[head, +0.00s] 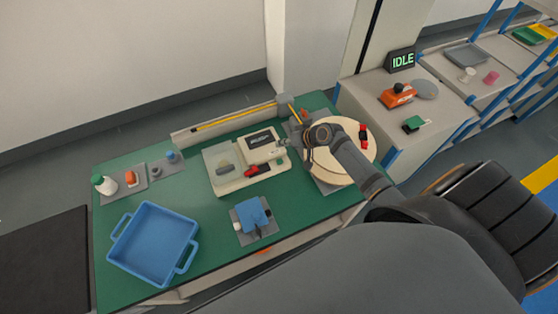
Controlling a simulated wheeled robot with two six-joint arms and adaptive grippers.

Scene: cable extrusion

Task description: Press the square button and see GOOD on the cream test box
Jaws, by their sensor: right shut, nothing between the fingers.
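The cream test box (228,188) sits on the green table, with a small dark screen (260,139) on its raised right part. Any text on that screen is too small to read. A red part (257,170) lies along its front. I cannot make out the square button for certain. My right gripper (283,144) is shut and empty, at the right side of the test box near the screen. Its arm reaches in from the right, over a round cream disc (352,165). Whether the fingertips touch the box is unclear. My left gripper is out of view.
A blue tray (154,244) stands at the front left, and a blue item (252,213) on a grey plate sits in front of the box. A long rail (225,122) runs behind. A sign (402,60) reading IDLE stands on the cabinet at right. Bare green table lies between.

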